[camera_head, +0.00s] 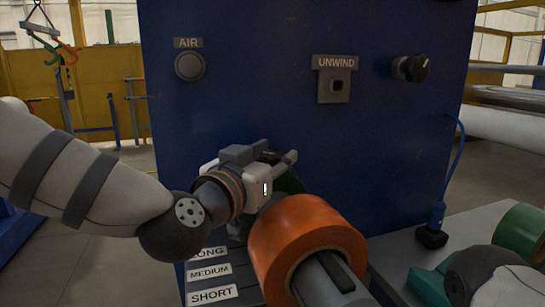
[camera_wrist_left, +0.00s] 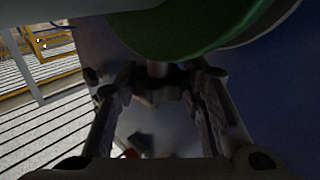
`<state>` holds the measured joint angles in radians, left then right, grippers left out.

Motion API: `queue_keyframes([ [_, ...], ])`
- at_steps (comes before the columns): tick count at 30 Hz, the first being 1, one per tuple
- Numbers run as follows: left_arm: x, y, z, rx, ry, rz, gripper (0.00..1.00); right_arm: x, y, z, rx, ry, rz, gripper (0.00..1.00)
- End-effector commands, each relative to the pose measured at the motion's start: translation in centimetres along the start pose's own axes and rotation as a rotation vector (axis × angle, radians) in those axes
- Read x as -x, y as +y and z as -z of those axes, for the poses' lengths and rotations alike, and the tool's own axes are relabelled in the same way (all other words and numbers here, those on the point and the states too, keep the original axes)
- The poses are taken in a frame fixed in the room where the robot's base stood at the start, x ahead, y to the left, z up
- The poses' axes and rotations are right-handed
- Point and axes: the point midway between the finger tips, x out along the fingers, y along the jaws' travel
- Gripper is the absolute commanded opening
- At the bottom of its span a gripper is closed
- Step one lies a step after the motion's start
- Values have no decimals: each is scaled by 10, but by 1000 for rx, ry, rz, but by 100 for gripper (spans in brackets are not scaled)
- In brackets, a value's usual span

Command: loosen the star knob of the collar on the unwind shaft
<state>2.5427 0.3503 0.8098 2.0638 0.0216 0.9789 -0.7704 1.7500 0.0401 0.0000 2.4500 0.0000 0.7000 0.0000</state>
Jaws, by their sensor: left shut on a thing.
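The orange roll (camera_head: 300,240) sits on the grey unwind shaft (camera_head: 328,280), in front of the blue machine panel. Behind the roll, a green collar (camera_head: 288,184) shows in part; in the left wrist view its rounded green edge (camera_wrist_left: 170,32) fills the top. A dark star knob (camera_wrist_left: 158,88) hangs from it on a short stem. My left gripper (camera_head: 280,170) is at the collar, behind and left of the roll. In the left wrist view its fingers (camera_wrist_left: 160,92) are shut on the knob from both sides. The knob is hidden in the head view. My right gripper is not visible.
The blue panel (camera_head: 250,95) stands close behind the gripper, with an AIR button (camera_head: 189,66), an UNWIND switch (camera_head: 338,88) and a black knob (camera_head: 410,68). Labelled steps (camera_head: 211,272) lie below left of the roll. A green roll (camera_head: 520,234) sits at the right.

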Motion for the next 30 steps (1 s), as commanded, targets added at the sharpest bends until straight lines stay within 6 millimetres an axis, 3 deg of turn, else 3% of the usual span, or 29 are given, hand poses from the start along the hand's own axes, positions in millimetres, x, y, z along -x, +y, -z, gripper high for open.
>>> queue_keyframes([
  [1,0,0,1,0,3,0,43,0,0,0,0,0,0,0],
  [3,0,0,1,0,2,-1,57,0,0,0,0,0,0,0],
  [13,4,0,1,-1,1,-1,57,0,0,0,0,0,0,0],
  [22,62,0,1,0,1,-2,57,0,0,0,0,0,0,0],
  [30,75,0,0,0,1,-1,57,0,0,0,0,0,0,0],
])
